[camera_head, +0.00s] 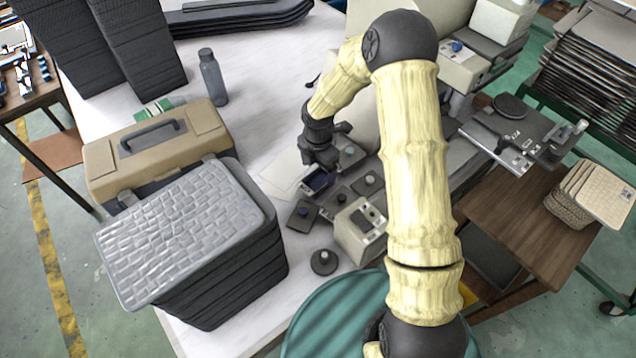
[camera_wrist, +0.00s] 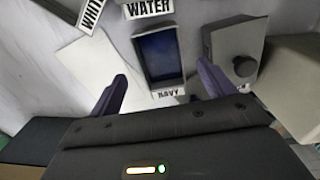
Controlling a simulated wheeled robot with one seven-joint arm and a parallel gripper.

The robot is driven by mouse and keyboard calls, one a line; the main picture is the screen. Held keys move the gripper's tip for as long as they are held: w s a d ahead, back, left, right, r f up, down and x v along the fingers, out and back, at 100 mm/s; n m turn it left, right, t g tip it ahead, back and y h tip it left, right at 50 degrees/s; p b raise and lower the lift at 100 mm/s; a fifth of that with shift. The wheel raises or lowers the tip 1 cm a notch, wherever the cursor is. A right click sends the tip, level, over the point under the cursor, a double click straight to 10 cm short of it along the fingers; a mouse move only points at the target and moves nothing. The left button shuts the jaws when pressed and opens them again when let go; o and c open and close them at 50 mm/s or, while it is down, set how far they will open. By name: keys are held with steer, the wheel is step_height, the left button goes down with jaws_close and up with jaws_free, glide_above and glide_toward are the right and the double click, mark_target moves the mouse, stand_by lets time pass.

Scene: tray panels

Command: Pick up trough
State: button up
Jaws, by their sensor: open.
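A small dark rectangular trough (camera_wrist: 160,55) with a navy inside lies on the work surface in the wrist view. A white label reading NAVY (camera_wrist: 168,92) is at its near edge, and one reading WATER (camera_wrist: 146,8) is at its far edge. It also shows in the head view (camera_head: 318,182), partly hidden under my gripper. My gripper (camera_wrist: 162,76) is open and empty, with its two purple-grey fingers apart on either side of the trough's near end. In the head view, my gripper (camera_head: 322,160) points down over the trough. I cannot tell whether the fingers touch it.
A grey box with a black knob (camera_wrist: 243,66) stands close right of the trough. A white sheet (camera_wrist: 98,72) lies to its left. In the head view, a tan toolbox (camera_head: 205,125), a stack with a grey woven top (camera_head: 185,225) and a bottle (camera_head: 212,78) stand left.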

mark_target(318, 185)
steer(key=shift+s+f+p, duration=0.1)
steer(key=shift+f+p, duration=0.4)
steer(key=shift+f, duration=2.1)
steer(key=c, duration=1.2)
steer(key=shift+c, duration=0.2)
steer(key=shift+r, duration=0.15)
step_height(318, 185, up, 10)
steer(key=shift+b, duration=0.45)
